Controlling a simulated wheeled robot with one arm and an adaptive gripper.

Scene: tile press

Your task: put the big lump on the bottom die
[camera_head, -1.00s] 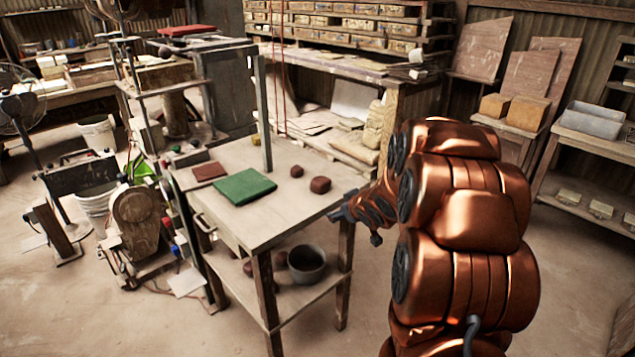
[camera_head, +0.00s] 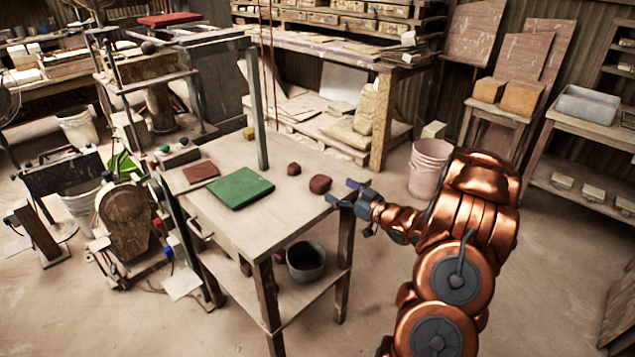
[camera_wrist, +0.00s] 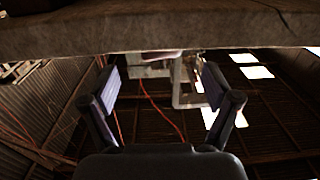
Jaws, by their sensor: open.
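The big lump (camera_head: 320,184), reddish brown and rounded, sits on the wooden table near its right edge. A smaller lump (camera_head: 294,169) sits just behind it to the left. My gripper (camera_head: 342,192) is at the table's right edge, just right of the big lump and apart from it. Its fingers are spread and empty, and they also show in the wrist view (camera_wrist: 160,88). No lump can be made out clearly between them there. I cannot tell which part is the bottom die; a press-like frame (camera_head: 180,42) stands behind the table at the left.
A green mat (camera_head: 240,188) and a flat brown piece (camera_head: 201,172) lie on the table (camera_head: 260,225). A metal post (camera_head: 257,110) rises at its back edge. A pot (camera_head: 306,262) stands on the lower shelf. A pink bucket (camera_head: 430,165) stands on the floor behind my arm.

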